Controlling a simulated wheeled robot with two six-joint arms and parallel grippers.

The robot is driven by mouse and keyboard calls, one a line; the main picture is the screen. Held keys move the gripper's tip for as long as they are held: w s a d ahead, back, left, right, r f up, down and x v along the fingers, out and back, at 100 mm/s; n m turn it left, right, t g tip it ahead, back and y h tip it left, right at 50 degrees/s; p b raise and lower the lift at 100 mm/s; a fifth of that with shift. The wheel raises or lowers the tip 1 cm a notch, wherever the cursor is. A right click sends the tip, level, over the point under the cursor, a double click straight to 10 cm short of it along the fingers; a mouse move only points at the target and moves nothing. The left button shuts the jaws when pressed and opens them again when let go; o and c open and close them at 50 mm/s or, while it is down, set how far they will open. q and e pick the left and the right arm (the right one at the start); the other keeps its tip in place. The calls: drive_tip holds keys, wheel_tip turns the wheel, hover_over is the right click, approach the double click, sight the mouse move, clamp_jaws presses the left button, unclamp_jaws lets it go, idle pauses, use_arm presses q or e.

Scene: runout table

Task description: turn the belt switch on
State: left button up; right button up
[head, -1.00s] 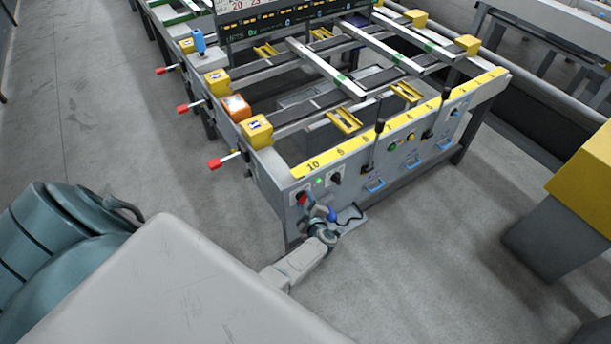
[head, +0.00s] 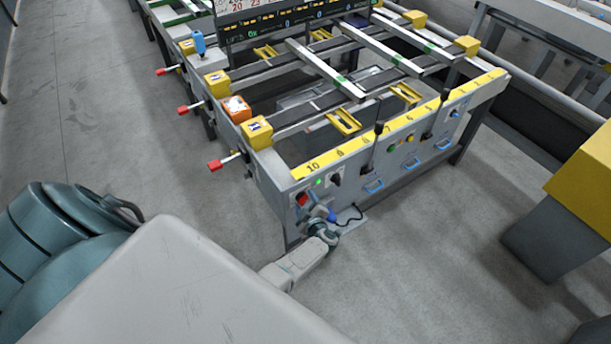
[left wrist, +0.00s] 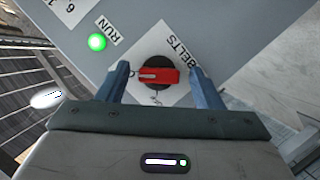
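The belt switch is a red handle on a round black base (left wrist: 158,76), set in a white plate marked BELTS on the grey panel in the left wrist view. In the head view, the red handle (head: 302,200) shows at the near left corner of the table's end panel. My left gripper (left wrist: 159,72) is at the panel with its two blue-grey fingers apart, one on each side of the red handle. A small gap shows between each finger and the handle. In the head view, my left gripper (head: 322,213) partly covers the panel below the switch. My right gripper is not in view.
A lit green lamp (left wrist: 97,42) marked RUN sits up and left of the switch. A black knob (head: 336,180) is to its right on the panel. Black levers (head: 378,130) and blue handles (head: 374,186) follow along the panel. The floor in front is clear.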

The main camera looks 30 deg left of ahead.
use_arm(q)
drive_tip(key=v, duration=1)
drive_tip(key=shift+s+d+r, duration=0.2)
drive_tip(key=shift+d, duration=0.1)
drive_tip(key=s+d+f+m+h+b, duration=0.25)
drive_tip(key=s+f+m+h, duration=0.4)
drive_tip(key=f, duration=0.65)
drive_tip(key=s+d+f+m+h+b, duration=0.1)
drive_tip(key=s+f+m+h+b, duration=0.2)
drive_tip(key=s+f+m, duration=0.65)
drive_tip(key=s+a+f+m+g+b, duration=0.1)
drive_tip(key=s+a+f+g, duration=0.1)
drive_tip(key=s+f, duration=0.3)
drive_tip(key=s+a+f+m+g+h+b, duration=0.1)
drive_tip(key=s+f, duration=0.4)
drive_tip(key=s, duration=0.8)
drive_tip(key=s+a+f+m+g+b, duration=0.1)
drive_tip(key=s+f+g, duration=0.4)
drive_tip(key=s, duration=0.5)
drive_tip(key=shift+a+f+m, duration=0.25)
drive_tip(key=shift+a+m, duration=0.25)
drive_tip(key=shift+a, duration=0.65)
